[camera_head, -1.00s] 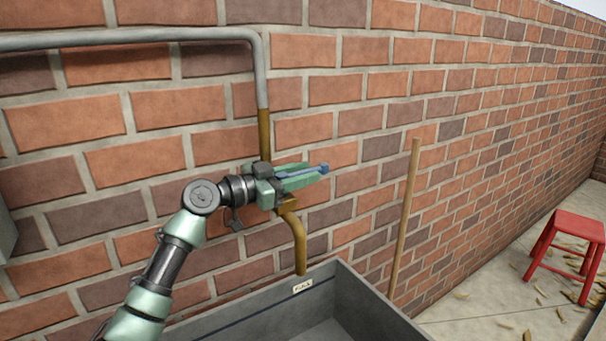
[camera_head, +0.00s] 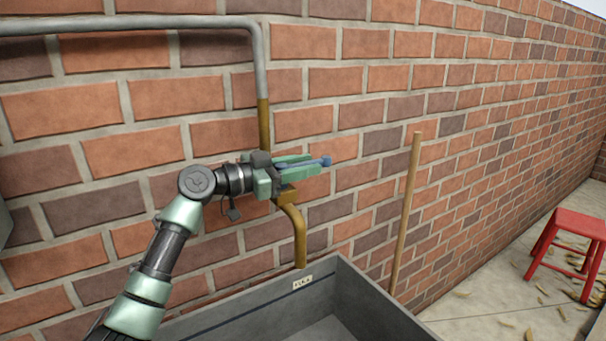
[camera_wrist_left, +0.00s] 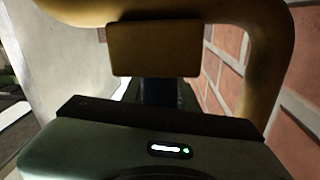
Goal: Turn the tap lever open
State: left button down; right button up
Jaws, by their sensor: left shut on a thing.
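The brass tap (camera_head: 300,238) comes down from a pipe on the brick wall, with its spout over a grey trough. The blue tap lever (camera_head: 325,161) points right, and its tip sticks out past my fingers. My left gripper (camera_head: 305,168) is shut on the lever, with its green fingers along both sides of it. In the left wrist view, the brass tap (camera_wrist_left: 153,48) fills the top and its spout curves down on the right. The lever's grip point is hidden there. My right gripper is not in view.
The grey trough (camera_head: 365,290) with a small label stands below the spout. A wooden pole (camera_head: 406,210) leans on the wall to the right. A red stool (camera_head: 572,235) stands farther right on a floor with scattered bits. A grey pipe (camera_head: 150,22) runs above my arm.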

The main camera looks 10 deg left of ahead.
pick_arm(q)
jog(key=shift+s+d+m+g+h+b, duration=0.1)
jog(key=shift+m+g+h+b, duration=0.3)
jog(key=shift+g, duration=0.1)
jog(key=c, duration=1.4)
grip_release()
jog(key=shift+o, duration=0.2)
notch_tip(320, 180, up, 20)
